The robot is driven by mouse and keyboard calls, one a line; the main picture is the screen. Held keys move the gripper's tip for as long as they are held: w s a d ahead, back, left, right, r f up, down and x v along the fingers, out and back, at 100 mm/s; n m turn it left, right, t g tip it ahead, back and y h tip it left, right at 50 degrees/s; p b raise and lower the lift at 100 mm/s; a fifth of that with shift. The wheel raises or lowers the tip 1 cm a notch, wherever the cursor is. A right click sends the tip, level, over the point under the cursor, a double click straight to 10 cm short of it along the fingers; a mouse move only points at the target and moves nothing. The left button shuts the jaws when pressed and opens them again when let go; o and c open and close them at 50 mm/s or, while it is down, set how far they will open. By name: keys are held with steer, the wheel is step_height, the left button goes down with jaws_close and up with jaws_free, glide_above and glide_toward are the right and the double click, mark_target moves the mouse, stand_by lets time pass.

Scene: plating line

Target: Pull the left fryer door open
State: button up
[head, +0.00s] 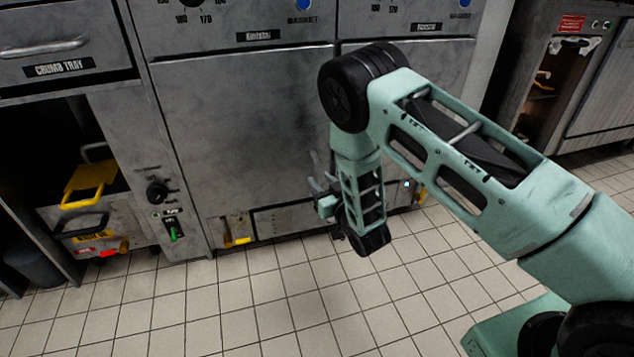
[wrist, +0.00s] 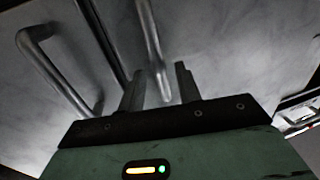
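The left fryer door (head: 240,140) is a grey steel panel and looks shut, flush with the fryer front. My gripper (head: 318,186) is at its lower right part, near the seam with the right door (head: 432,75). In the wrist view a vertical bar handle (wrist: 149,35) runs down between my two fingers (wrist: 160,88). It appears to belong to the left door. The fingers stand apart with small gaps beside the bar, so my gripper looks open around it. A second bar handle (wrist: 48,70) is across the dark seam. My arm hides much of the right door.
A crumb tray drawer (head: 58,58) and an open bay with a yellow-handled item (head: 83,185) are at left. A control strip with a black knob (head: 157,191) borders the left door. The tiled floor (head: 250,310) in front is clear. Another steel unit (head: 600,90) stands at right.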

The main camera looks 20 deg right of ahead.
mark_target(318, 177)
steer(key=shift+w+a+b, duration=0.15)
steer(key=shift+w+b, duration=0.1)
steer(key=shift+w, duration=0.55)
steer(key=shift+w+a+b, duration=0.15)
steer(key=shift+w+b, duration=0.05)
steer(key=shift+w, duration=0.55)
